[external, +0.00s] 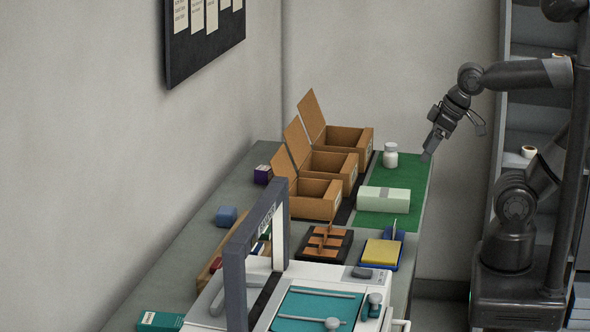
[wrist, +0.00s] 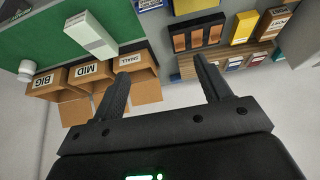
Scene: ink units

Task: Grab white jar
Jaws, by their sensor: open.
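The white jar (external: 390,156) stands upright at the far end of the green mat (external: 416,170), to the right of the farthest cardboard box. In the wrist view the white jar (wrist: 26,70) is at the left edge. My gripper (external: 432,150) is above the right side of the mat in the external view, to the right of the jar and apart from it. In the wrist view my gripper (wrist: 162,70) is open, with nothing between its two fingers.
Three open cardboard boxes (external: 318,208) stand left of the mat, labelled BIG, MID and SMALL in the wrist view. A pale green box (external: 382,200) lies on the mat nearer the camera. A yellow-topped blue tray (external: 381,254) and a grey frame (external: 236,250) are closer still.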

